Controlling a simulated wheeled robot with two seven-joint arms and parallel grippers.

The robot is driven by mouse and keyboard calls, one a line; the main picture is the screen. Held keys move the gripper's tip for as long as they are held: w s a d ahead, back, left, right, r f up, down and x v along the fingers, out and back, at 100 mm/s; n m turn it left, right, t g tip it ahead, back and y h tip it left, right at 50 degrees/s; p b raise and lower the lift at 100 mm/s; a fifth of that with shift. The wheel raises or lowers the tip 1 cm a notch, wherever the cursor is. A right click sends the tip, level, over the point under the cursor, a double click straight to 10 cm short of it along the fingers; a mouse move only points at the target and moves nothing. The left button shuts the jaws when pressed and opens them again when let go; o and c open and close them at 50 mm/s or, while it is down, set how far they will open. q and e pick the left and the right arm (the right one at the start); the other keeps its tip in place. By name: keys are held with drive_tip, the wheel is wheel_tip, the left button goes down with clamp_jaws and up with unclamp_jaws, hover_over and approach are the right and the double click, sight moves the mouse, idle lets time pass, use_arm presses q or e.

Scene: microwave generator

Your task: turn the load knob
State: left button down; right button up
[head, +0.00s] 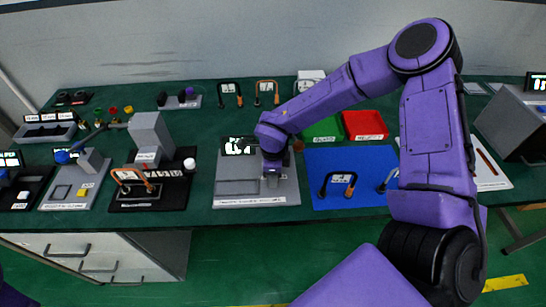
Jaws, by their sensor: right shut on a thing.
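A grey device panel (230,187) with a lit display (234,146) stands near the table's front edge in the middle of the head view. My right arm reaches over it from the right. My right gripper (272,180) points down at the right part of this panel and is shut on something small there. It is at the place of the load knob, but the knob is hidden by the gripper and wrist, so its turn angle cannot be seen. My left gripper is not in view.
A blue mat (350,195) with dark-and-orange leads lies right of the panel. Green (324,131) and red (365,125) trays stand behind. A grey block device (151,133) stands left. Drawers (95,258) are below the table's front edge.

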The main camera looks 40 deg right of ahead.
drive_tip(key=n+p, duration=0.2)
drive_tip(key=shift+r+n, duration=0.25)
drive_tip(key=shift+n, duration=0.05)
drive_tip(key=n+p, duration=0.2)
drive_tip(key=shift+n, duration=0.4)
drive_tip(key=shift+f+n+p, duration=0.1)
drive_tip(key=shift+n+p, duration=0.6)
drive_tip(key=shift+n, duration=0.5)
drive_tip(key=shift+f+n, duration=0.1)
drive_tip(key=shift+n, duration=1)
drive_tip(key=o, duration=1)
drive_tip(key=shift+o, duration=0.2)
wheel_tip(320, 180, up, 10)
drive_tip(key=b, duration=0.1)
drive_tip(key=shift+r, duration=0.25)
